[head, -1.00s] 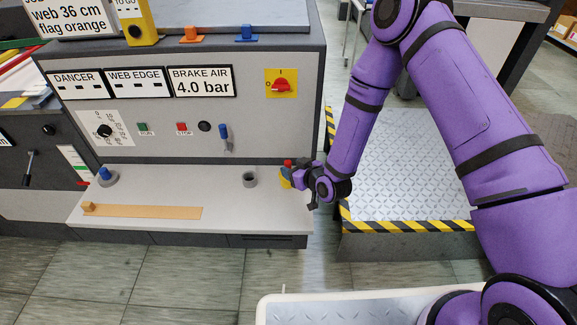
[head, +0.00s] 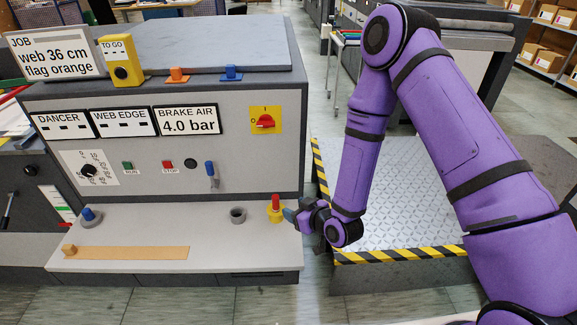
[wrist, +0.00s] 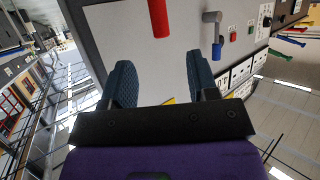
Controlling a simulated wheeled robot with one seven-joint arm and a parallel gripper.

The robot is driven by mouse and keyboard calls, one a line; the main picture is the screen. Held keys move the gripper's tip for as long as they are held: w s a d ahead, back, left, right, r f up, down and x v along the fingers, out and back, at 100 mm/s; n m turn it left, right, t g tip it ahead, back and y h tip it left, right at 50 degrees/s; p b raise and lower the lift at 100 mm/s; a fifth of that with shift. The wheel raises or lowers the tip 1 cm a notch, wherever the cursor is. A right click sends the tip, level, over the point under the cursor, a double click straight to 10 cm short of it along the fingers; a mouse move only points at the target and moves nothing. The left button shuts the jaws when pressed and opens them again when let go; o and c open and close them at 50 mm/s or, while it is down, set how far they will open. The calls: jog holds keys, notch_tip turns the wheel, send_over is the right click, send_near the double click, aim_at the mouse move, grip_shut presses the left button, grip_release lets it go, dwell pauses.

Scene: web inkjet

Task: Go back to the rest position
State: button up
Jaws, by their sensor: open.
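My gripper (head: 291,215) is at the right end of the machine's pale shelf, open, with nothing between its fingers. Its two blue padded fingers show apart in the wrist view (wrist: 160,72). Just left of it in the head view stands a yellow piece with a red upright pin (head: 275,209), close to the fingertips. The red pin also shows in the wrist view (wrist: 158,18), beyond the fingers. My purple arm comes in from the right, bent high and reaching down to the shelf.
On the shelf (head: 215,256) are a grey ring (head: 238,215), a blue-knobbed piece (head: 89,217) and a wooden strip (head: 130,252). The machine's panel (head: 240,165) rises behind. A metal platform (head: 400,215) with striped edges lies right, beneath my arm.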

jog(key=w+d+r+g+h, duration=0.1)
jog(key=w+d+r+h, duration=0.15)
jog(key=r, duration=0.45)
jog(key=w+d+r+h, duration=0.1)
jog(key=w+d+r, duration=0.1)
jog(key=d+r, duration=0.35)
jog(key=s+d+r+m+g+h, duration=0.1)
jog(key=s+d+r, duration=0.15)
jog(key=r, duration=0.45)
jog(key=s+d+r+m+h, duration=0.1)
jog(key=s+d+r+h, duration=0.15)
jog(key=r, duration=0.55)
jog(key=s+d+r+m+g, duration=0.1)
jog(key=s+d+r, duration=0.2)
jog(key=s+r, duration=0.2)
jog(key=s+d+r+m+g, duration=0.1)
jog(key=s+d+r, duration=0.3)
jog(key=s, duration=0.8)
jog(key=s+d+r+m+g+h, duration=0.1)
jog(key=s+d+r+m, duration=0.2)
jog(key=s+r, duration=0.3)
jog(key=s, duration=0.3)
jog(key=shift+d+r+g, duration=0.15)
jog(key=shift+r+g, duration=0.1)
jog(key=shift+g, duration=0.05)
